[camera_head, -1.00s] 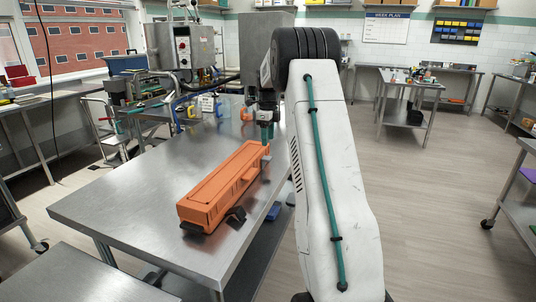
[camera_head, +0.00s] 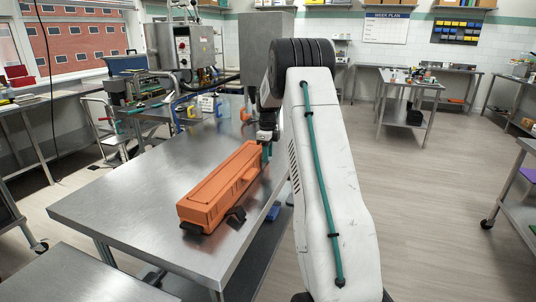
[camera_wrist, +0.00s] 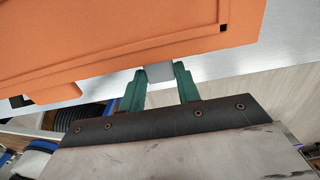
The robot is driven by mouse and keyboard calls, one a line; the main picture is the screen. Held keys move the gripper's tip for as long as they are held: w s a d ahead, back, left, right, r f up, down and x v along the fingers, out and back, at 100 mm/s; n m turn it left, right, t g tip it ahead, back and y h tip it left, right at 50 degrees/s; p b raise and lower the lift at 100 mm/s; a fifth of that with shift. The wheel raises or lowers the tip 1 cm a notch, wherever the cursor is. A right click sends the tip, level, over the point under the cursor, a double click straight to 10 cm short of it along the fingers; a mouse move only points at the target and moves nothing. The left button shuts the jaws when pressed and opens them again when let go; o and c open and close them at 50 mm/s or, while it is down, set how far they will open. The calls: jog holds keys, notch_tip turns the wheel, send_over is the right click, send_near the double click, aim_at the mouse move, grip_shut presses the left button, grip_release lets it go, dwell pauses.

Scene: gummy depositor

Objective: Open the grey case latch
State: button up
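The orange case (camera_head: 222,185) lies on the steel table, long and closed. It also fills the top of the wrist view (camera_wrist: 110,40). The small grey latch (camera_wrist: 160,72) is at the case's side edge, between the green fingertips of my gripper (camera_wrist: 160,78). The fingers stand on either side of the latch with little or no visible gap. I cannot tell whether they press on it. In the head view my gripper (camera_head: 267,150) is low at the far right end of the case, and the grey latch is hidden there.
The steel table (camera_head: 120,205) has free room left of the case. Its right edge runs close beside the case and my gripper. A machine with a control box (camera_head: 182,45) stands at the back. A blue item (camera_head: 273,211) is below the table edge.

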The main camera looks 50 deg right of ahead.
aim_at(280, 173)
jog(key=shift+s, duration=0.1)
jog(key=shift+c, duration=0.3)
jog(key=shift+s+d+f+t+y, duration=0.2)
jog(key=shift+s+t, duration=0.15)
jog(key=shift+t, duration=0.2)
jog(key=shift+s+d+f+t+y, duration=0.1)
jog(key=shift+s+d+t+y, duration=0.15)
jog(key=shift+t, duration=0.3)
jog(key=t, duration=0.1)
jog(key=s+f+t+y, duration=0.1)
jog(key=s+t, duration=0.1)
jog(key=shift+d+f, duration=0.15)
jog(key=shift+d, duration=0.1)
jog(key=t, duration=0.1)
jog(key=f+t+y, duration=0.1)
jog(key=s+t, duration=0.1)
jog(key=shift+d+f+t+y, duration=0.25)
jog(key=shift+f+t+y, duration=0.05)
jog(key=shift+f+y, duration=0.1)
jog(key=shift+s+f+t+y, duration=0.15)
jog(key=shift+f+t+y, duration=0.2)
jog(key=shift+f+t, duration=0.65)
jog(key=shift+r, duration=0.25)
jog(key=o, duration=1)
